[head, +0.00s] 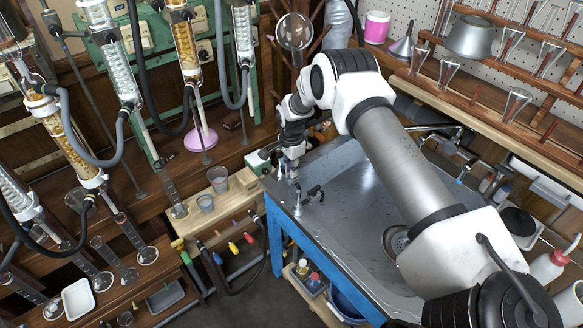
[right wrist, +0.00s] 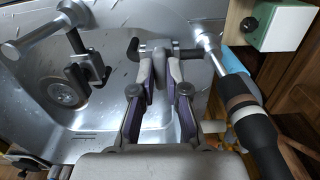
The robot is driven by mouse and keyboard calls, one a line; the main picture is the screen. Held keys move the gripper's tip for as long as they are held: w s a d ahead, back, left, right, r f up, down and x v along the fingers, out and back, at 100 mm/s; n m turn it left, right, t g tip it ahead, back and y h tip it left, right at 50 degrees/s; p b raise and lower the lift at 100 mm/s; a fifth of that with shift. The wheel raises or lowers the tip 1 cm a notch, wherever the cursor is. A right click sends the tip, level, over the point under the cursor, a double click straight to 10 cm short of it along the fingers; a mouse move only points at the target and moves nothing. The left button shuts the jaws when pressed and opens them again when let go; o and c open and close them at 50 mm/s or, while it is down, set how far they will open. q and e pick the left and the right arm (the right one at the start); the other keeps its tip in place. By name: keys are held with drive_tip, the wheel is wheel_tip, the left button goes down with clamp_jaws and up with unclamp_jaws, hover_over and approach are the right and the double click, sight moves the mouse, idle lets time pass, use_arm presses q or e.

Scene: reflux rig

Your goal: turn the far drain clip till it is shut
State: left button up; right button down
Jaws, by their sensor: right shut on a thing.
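The far drain clip (right wrist: 134,50) is in the upper middle of the right wrist view. Its dark crossbar runs left to right past both fingers, next to a metal pipe end. My right gripper (right wrist: 160,68) is shut on the middle of this clip. In the head view my right gripper (head: 291,152) is at the sink's far left corner, where the clip is mostly hidden behind it. A second, nearer drain clip (head: 314,194) stands on the sink's left rim; it also shows in the right wrist view (right wrist: 88,68), apart from the gripper. My left gripper is not in view.
The steel sink (head: 350,190) with its drain hole (head: 397,240) lies under my right arm. A pale green box (right wrist: 278,25) and a black-handled tool or hose (right wrist: 245,105) are close on the gripper's right. Glass columns (head: 185,45) stand at the left.

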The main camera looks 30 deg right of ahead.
drive_tip(key=shift+s+f, duration=0.15)
drive_tip(key=shift+f, duration=0.05)
idle(0.3)
drive_tip(key=c, duration=1.2)
unclamp_jaws()
wheel_tip(320, 180, up, 12)
